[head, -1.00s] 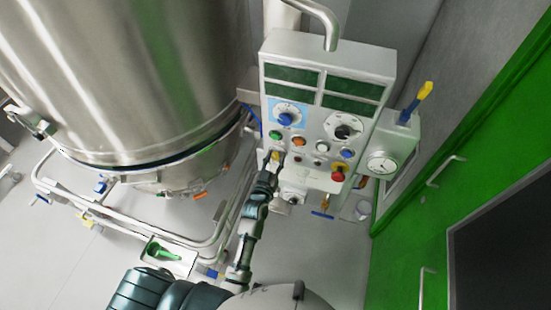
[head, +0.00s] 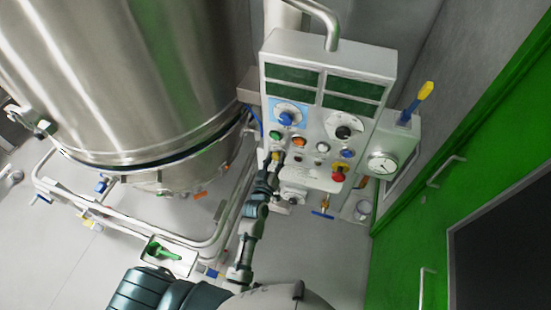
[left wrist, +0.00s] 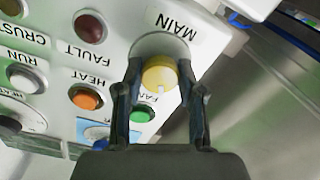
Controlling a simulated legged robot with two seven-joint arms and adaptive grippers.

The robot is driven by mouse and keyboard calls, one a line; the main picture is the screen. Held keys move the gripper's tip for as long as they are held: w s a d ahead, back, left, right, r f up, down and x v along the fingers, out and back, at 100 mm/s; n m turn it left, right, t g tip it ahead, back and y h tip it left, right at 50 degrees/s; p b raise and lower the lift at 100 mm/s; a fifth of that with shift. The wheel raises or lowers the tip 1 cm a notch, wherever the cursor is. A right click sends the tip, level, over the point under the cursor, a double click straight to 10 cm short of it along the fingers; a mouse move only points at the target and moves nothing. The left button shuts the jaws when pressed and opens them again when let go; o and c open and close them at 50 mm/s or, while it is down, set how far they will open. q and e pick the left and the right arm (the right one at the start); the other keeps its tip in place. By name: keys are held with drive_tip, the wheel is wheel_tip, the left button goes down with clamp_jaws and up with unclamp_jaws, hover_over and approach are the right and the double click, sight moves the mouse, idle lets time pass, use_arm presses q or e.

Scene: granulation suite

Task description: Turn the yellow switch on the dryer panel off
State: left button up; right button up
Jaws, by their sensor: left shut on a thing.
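The dryer panel (head: 312,121) is a white box on a post right of the big steel vessel in the head view. The yellow switch (left wrist: 160,75) is a round knob beside the MAIN label in the left wrist view. In the head view the switch (head: 276,155) shows at the panel's lower left corner. My left gripper (left wrist: 160,70) is shut on the yellow switch, one dark finger on each side. In the head view the gripper (head: 273,164) reaches up to it from below. My right gripper is in neither view.
Near the switch are a green button (left wrist: 140,116), an orange HEAT button (left wrist: 86,98) and a red FAULT lamp (left wrist: 90,27). A red emergency button (head: 338,174) is farther right. The steel vessel (head: 130,80) stands left, a green door (head: 410,240) right.

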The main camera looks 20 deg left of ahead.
use_arm(q)
drive_tip(key=o, duration=1.1)
drive_tip(key=shift+s+d+f, duration=0.1)
drive_tip(key=shift+f, duration=0.35)
drive_tip(key=shift+o, duration=0.2)
drive_tip(key=shift+r, duration=0.15)
drive_tip(key=s, duration=1.1)
drive_tip(key=shift+s+a, duration=0.2)
drive_tip(key=shift+s, duration=0.2)
